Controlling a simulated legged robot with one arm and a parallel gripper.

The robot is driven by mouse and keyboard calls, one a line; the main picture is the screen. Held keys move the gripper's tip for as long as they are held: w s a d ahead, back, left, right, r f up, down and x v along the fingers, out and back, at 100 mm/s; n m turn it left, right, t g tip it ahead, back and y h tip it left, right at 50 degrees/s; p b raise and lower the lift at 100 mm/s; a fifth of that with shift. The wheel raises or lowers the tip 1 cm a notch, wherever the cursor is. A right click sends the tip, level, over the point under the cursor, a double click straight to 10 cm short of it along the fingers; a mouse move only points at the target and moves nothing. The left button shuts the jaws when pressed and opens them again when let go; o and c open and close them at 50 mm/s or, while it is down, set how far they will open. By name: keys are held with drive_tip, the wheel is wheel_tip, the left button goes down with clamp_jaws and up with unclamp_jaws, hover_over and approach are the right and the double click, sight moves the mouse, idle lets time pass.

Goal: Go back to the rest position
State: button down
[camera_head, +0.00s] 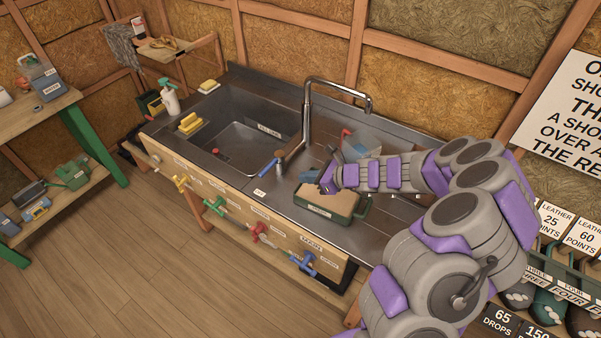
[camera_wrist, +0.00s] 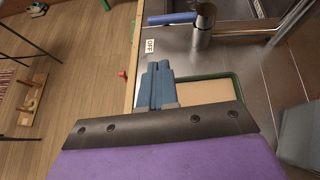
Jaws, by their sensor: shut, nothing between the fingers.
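My gripper (camera_head: 326,180) is over the right part of the steel sink counter (camera_head: 232,120), at the end of my grey and purple arm. In the wrist view its blue-grey fingers (camera_wrist: 158,86) are closed together with nothing between them. Below and beside it is a green tray (camera_head: 349,215) with a tan top, which also shows in the wrist view (camera_wrist: 236,82). Whether the fingers touch the tray cannot be told. My arm hides part of the tray and the counter's right end.
A tall faucet (camera_head: 308,110) rises behind my gripper, with a clear container (camera_head: 361,146) nearby. Coloured valves (camera_head: 262,232) line the counter's front. A shelf with bags (camera_head: 550,275) is at right. The left wooden floor (camera_head: 130,240) is clear.

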drive_tip(key=shift+s+d+r, duration=0.1)
drive_tip(key=shift+s+d, duration=0.05)
drive_tip(key=shift+d, duration=0.1)
drive_tip(key=s+a+r+n+g, duration=0.3)
drive_tip(key=s+a+r+n, duration=0.2)
drive_tip(key=s+r+n, duration=0.25)
drive_tip(key=s+a+r+n+g, duration=0.3)
drive_tip(key=s+a+r+n, duration=0.1)
drive_tip(key=s+r+n, duration=0.4)
drive_tip(key=s+d+n+h, duration=0.3)
drive_tip(key=s+d, duration=0.2)
drive_tip(key=s, duration=0.3)
drive_tip(key=s+d+n+g+h, duration=0.1)
drive_tip(key=s+d+n+h, duration=0.1)
drive_tip(key=s+d, duration=0.3)
drive_tip(key=s+d+n+g+h, duration=0.1)
drive_tip(key=s+d+n+h, duration=0.2)
drive_tip(key=s, duration=0.9)
drive_tip(key=d+h, duration=0.2)
drive_tip(key=d, duration=0.1)
drive_tip(key=shift+s+r+n, duration=0.35)
drive_tip(key=shift+r, duration=0.05)
